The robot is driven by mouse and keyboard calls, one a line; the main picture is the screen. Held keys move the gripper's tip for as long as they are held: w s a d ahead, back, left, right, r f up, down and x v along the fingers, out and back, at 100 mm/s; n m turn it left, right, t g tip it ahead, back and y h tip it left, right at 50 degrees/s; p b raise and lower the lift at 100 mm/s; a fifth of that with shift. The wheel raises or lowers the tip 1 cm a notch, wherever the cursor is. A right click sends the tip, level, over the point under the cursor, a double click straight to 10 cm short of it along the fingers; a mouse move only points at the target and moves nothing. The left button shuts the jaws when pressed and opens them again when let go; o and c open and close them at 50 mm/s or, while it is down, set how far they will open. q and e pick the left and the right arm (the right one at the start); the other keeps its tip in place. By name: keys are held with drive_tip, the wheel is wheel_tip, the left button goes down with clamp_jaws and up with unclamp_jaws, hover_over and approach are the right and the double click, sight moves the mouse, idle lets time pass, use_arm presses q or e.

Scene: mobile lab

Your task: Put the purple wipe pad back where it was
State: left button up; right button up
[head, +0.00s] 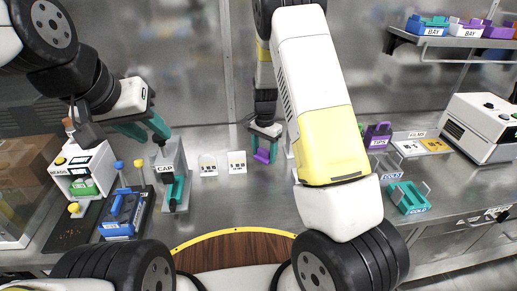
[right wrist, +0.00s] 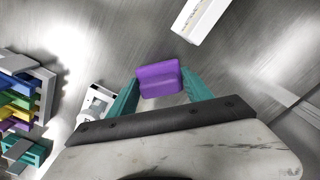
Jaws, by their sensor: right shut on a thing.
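The purple wipe pad (head: 262,156) is between the teal fingers of my right gripper (head: 265,146), at the middle of the steel counter near the back wall. In the right wrist view the pad (right wrist: 158,78) is gripped between both fingertips of the gripper (right wrist: 160,86). It is low over the counter; I cannot tell whether it touches. My left gripper (head: 146,127) is at the left, above the CAP stand, with its teal fingers apart and nothing between them.
The CAP stand (head: 173,185) and a blue rack (head: 123,213) are further left. A purple caddy (head: 378,135), a teal caddy (head: 408,198) and a white machine (head: 484,127) are right. A colourful rack (right wrist: 20,98) shows in the wrist view.

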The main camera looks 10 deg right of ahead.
sight(264, 161)
drive_tip(key=shift+f, duration=2.1)
drive_tip(key=o, duration=1.2)
